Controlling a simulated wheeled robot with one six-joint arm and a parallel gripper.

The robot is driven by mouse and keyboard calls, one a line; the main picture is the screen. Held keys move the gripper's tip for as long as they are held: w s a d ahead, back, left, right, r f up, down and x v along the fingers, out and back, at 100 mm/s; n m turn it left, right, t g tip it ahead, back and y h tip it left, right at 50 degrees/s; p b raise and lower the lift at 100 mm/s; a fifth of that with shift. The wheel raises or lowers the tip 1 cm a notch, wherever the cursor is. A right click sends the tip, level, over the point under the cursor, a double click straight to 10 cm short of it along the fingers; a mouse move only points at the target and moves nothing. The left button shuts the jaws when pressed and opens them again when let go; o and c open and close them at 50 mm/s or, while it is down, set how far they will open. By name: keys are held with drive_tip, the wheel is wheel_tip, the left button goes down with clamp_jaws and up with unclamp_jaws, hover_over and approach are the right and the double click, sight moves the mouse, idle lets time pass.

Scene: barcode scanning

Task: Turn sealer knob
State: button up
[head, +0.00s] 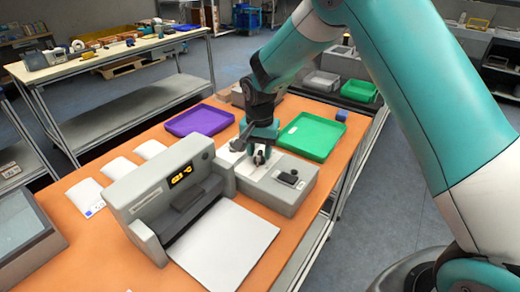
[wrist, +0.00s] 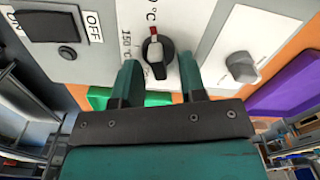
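The sealer (head: 165,200) is a grey machine with a lit orange display, standing on the orange table. Its control box (head: 280,196) is joined at its right. In the wrist view a black knob (wrist: 157,50) with a white and red pointer sits on a temperature scale marked °C. My gripper (wrist: 159,66) is open, with one fingertip on each side of the knob's lower part. I cannot tell whether the fingers touch it. In the head view my gripper (head: 258,156) is down at the control box and hides the knob.
A second, grey knob (wrist: 242,67) lies right of the black one, and an ON/OFF switch (wrist: 48,25) lies left. A purple tray (head: 200,121) and a green tray (head: 311,137) stand behind the sealer. White packets (head: 85,197) lie to its left.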

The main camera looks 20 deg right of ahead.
sight(260, 152)
wheel_tip(260, 152, up, 17)
drive_tip(key=b, duration=0.2)
drive_tip(key=shift+r, duration=0.2)
drive_tip(key=shift+s, duration=0.1)
idle(0.4)
drive_tip(key=s+a+n+y, duration=0.2)
drive_tip(key=s+n, duration=0.5)
drive_tip(key=s, duration=0.8)
drive_tip(key=s+a+f+n+y, duration=0.1)
drive_tip(key=s+n, duration=0.6)
drive_tip(key=s, duration=0.9)
drive_tip(key=shift+a+y, duration=0.6)
drive_tip(key=shift+a, duration=0.2)
